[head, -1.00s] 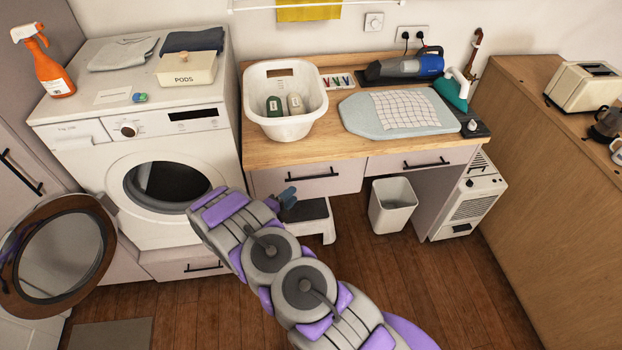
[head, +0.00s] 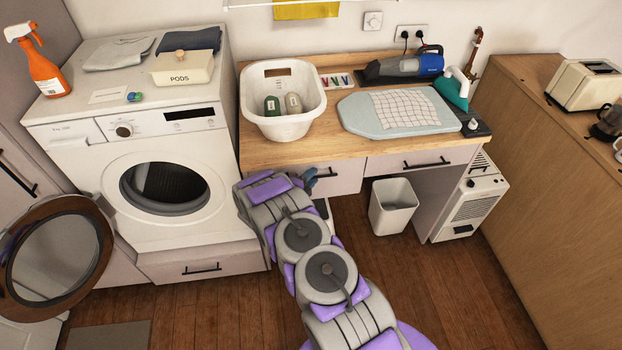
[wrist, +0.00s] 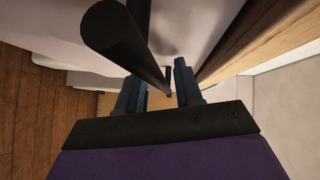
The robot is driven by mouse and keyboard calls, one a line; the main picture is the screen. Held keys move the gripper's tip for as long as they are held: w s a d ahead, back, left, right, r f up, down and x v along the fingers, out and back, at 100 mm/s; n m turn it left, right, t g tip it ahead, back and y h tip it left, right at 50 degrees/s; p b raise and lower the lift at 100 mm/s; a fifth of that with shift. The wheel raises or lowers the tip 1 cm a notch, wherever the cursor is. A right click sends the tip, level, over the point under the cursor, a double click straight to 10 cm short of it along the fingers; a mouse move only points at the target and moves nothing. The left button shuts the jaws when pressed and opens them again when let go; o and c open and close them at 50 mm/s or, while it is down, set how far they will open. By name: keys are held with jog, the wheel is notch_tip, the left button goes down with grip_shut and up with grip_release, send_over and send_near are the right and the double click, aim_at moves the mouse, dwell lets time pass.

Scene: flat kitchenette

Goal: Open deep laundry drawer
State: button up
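The left drawer (head: 343,180) under the wooden counter is shut, its pale front flush below the counter edge. Its black bar handle (head: 326,175) is partly hidden by my gripper (head: 311,178). In the wrist view the handle (wrist: 128,48) runs close and large from upper left towards the space between my fingertips (wrist: 160,82). The two fingers stand apart, so my gripper is open. I cannot tell whether either finger touches the bar. Which drawer the task names is not marked; another shut drawer (head: 425,163) with a black handle is to the right.
The washing machine (head: 165,185) stands left, with its round door (head: 60,255) swung open. A shut drawer (head: 203,269) is below it. A white bin (head: 393,205) and heater (head: 470,207) stand right under the counter. The floor (head: 460,300) at front right is clear.

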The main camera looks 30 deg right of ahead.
jog(key=shift+c, duration=0.4)
grip_shut()
jog(key=shift+s, duration=0.2)
